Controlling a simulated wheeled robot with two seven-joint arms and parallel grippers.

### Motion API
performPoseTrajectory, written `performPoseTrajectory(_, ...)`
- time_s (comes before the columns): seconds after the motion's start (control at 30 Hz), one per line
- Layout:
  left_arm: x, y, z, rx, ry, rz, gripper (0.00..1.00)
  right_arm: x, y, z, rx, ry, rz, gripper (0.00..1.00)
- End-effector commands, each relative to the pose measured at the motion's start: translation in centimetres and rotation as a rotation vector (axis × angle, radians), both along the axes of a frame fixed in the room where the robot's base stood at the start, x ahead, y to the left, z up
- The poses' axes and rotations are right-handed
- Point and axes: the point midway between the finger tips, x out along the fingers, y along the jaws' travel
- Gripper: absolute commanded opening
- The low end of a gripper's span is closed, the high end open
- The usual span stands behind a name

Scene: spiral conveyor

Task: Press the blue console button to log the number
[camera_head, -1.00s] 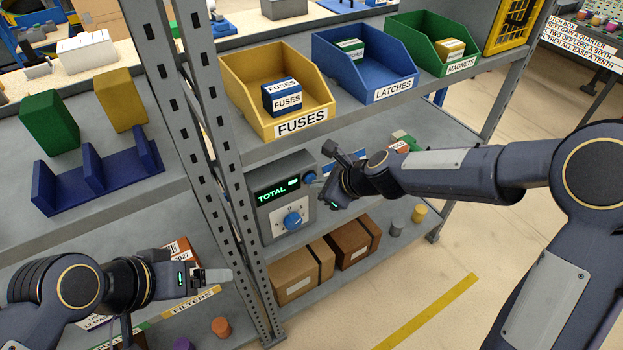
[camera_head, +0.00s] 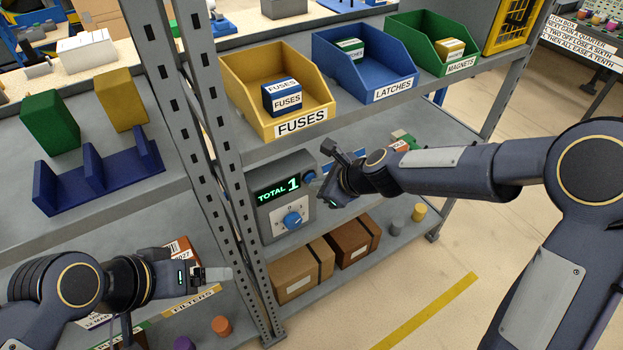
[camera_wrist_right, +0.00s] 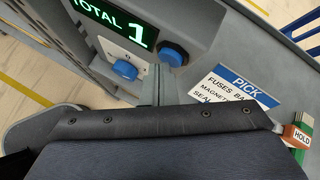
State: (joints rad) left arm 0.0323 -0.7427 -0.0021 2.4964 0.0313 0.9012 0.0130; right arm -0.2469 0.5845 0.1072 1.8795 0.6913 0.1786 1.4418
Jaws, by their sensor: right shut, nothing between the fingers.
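The grey console (camera_head: 262,216) stands on the shelf below the bins. Its display (camera_head: 279,190) reads TOTAL 1 in green. A round blue button (camera_head: 309,176) is at its upper right, and a blue dial (camera_head: 292,220) is on a white plate below the display. The wrist view shows the button (camera_wrist_right: 173,54) and dial (camera_wrist_right: 124,70) close up. My right gripper (camera_head: 325,196) is shut and empty, just right of the console; contact with the button cannot be told. My left gripper (camera_head: 222,274) is away at lower left, its jaw opening unclear.
Yellow FUSES (camera_head: 245,97), blue LATCHES (camera_head: 377,88) and green MAGNETS (camera_head: 424,59) bins sit on the shelf above. A PICK sign (camera_wrist_right: 238,87) lies beside the console. Brown boxes (camera_head: 296,283) are below it. A shelf upright (camera_head: 232,195) separates my left gripper from the console.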

Motion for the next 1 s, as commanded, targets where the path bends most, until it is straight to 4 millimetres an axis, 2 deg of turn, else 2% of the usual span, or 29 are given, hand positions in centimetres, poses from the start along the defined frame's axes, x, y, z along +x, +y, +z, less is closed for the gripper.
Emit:
performPoseTrajectory(0.23, 0.0, 0.0, -0.5, 0.000, 0.000, 0.000, 0.81, -1.0, -0.7, 0.0, 0.002, -0.002, -0.001, 0.00)
performPoseTrajectory(0.63, 0.0, 0.0, -0.6, 0.000, 0.000, 0.000, 0.81, -1.3, -1.0, 0.0, 0.001, 0.000, -0.001, 0.00)
performPoseTrajectory(1.0, 0.0, 0.0, -1.9, 0.000, 0.000, 0.000, 0.81, -4.2, -3.1, -0.1, 0.001, 0.000, -0.001, 0.00)
